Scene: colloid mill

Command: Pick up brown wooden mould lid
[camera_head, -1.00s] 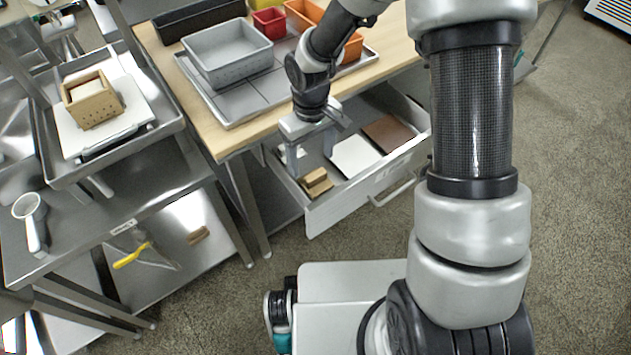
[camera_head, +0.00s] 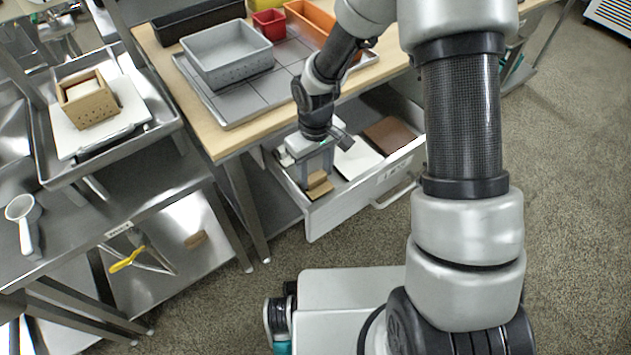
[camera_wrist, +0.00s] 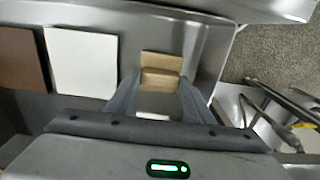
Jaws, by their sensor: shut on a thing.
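The brown wooden mould lid (camera_head: 319,190) is in the open drawer, a flat light-brown plate with a raised block on top. In the wrist view the lid (camera_wrist: 161,62) lies ahead, with its block between my two fingertips. My gripper (camera_head: 316,172) reaches down into the drawer from above. In the wrist view my gripper (camera_wrist: 160,80) is shut on the lid's block, one finger on each side. The lid still appears low in the drawer. My fingers and palm hide part of it.
The open drawer (camera_head: 365,192) also holds a white board (camera_head: 355,162) and a dark brown board (camera_head: 390,135) to the right. Its walls stand close around my gripper. The wooden tabletop (camera_head: 222,145) with a grey perforated box (camera_head: 228,55) overhangs behind.

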